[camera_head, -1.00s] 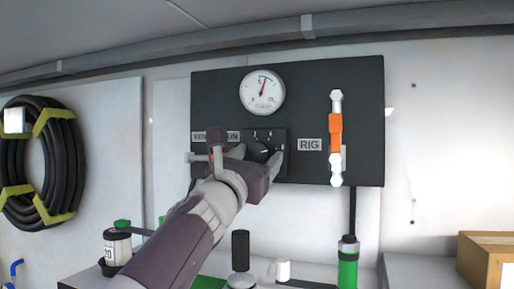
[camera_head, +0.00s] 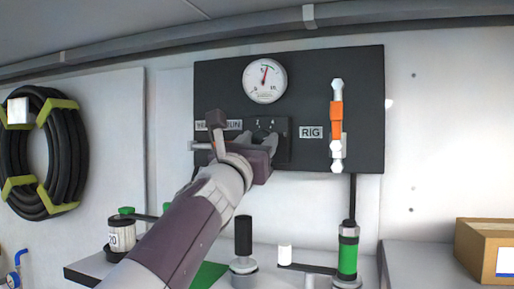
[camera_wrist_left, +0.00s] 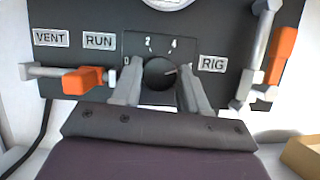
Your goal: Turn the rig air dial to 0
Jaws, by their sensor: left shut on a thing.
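The rig air dial (camera_wrist_left: 160,73) is a round black knob on a square black plate with the numbers 0, 2 and 4 showing. A short pale mark on it points to the right, away from the 0 at the left. My left gripper (camera_wrist_left: 159,78) has one finger on each side of the knob and is shut on it. In the head view my left gripper (camera_head: 258,141) reaches up to the panel, and its wrist hides the lower part of the dial. My right gripper is in neither view.
The black panel (camera_head: 220,85) carries a round gauge (camera_head: 265,80), a RIG label (camera_head: 311,132) and an upright orange-handled valve (camera_head: 337,115). Another orange handle (camera_wrist_left: 90,80) lies left of the dial. A cardboard box (camera_head: 483,247) stands at the lower right.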

